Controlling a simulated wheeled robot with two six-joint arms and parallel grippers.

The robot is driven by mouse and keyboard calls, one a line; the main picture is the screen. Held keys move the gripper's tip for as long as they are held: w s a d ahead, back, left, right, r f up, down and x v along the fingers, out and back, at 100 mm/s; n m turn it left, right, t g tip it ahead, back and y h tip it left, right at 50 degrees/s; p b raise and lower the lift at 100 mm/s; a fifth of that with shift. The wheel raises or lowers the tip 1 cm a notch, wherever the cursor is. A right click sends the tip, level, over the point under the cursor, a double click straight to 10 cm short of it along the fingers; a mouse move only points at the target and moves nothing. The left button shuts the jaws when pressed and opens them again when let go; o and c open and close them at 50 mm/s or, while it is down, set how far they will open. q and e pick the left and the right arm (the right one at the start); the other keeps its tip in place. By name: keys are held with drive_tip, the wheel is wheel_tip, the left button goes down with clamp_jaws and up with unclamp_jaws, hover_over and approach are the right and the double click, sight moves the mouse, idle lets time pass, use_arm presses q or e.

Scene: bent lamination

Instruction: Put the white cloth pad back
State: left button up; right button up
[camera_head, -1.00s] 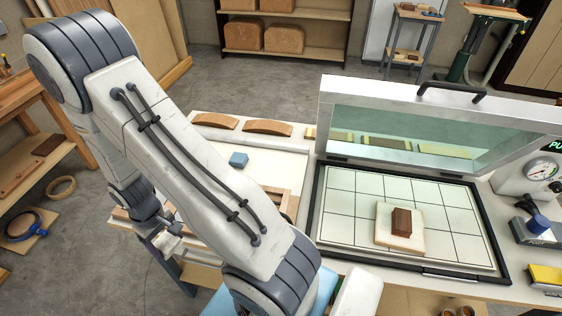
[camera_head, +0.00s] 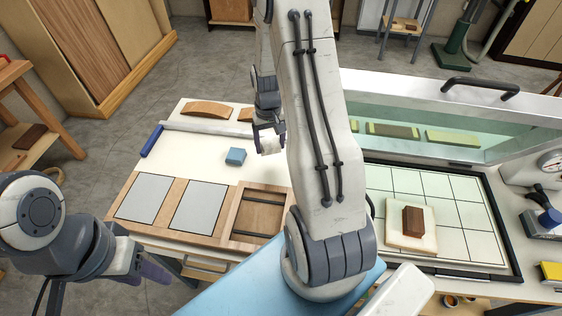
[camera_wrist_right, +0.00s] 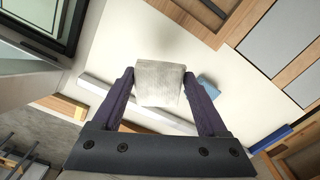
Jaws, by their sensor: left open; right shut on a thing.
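The white cloth pad (camera_wrist_right: 160,82) is between the fingers of my right gripper (camera_wrist_right: 159,88) in the right wrist view. In the head view my right gripper (camera_head: 267,136) is shut on the pad (camera_head: 271,146), above the pale worktop beyond the wooden tray, to the right of a blue block (camera_head: 235,156). My right arm hides part of the worktop and the press's left edge. My left gripper (camera_head: 150,272) is low at the left, open and apart from the table; its fingertips are only partly clear.
The wooden tray (camera_head: 172,207) has two grey panels and an open compartment (camera_head: 262,212) with dark bars. A blue-handled roller (camera_head: 152,141) lies behind it. The press bed (camera_head: 460,215), under a raised glass lid (camera_head: 480,125), carries a cream pad (camera_head: 398,238) with a brown block (camera_head: 413,220).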

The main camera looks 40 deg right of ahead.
sight(279, 166)
drive_tip(key=shift+s+d+r+m, duration=0.1)
drive_tip(key=shift+d+r+m, duration=0.1)
drive_tip(key=shift+d, duration=0.35)
drive_tip(key=shift+s+d+r+m, duration=0.1)
drive_tip(key=shift+d+r, duration=0.05)
drive_tip(key=shift+d, duration=0.4)
drive_tip(key=shift+s+d+f, duration=0.1)
drive_tip(key=shift+d+f, duration=0.1)
drive_tip(key=shift+d, duration=0.1)
wheel_tip(279, 166, down, 8)
drive_tip(key=p, duration=0.2)
drive_tip(key=shift+s+f+p, duration=0.1)
drive_tip(key=shift+f+p, duration=0.05)
drive_tip(key=shift+p, duration=0.15)
drive_tip(key=shift+f, duration=0.5)
drive_tip(key=shift+f, duration=0.1)
drive_tip(key=shift+f, duration=0.15)
drive_tip(key=o, duration=1.1)
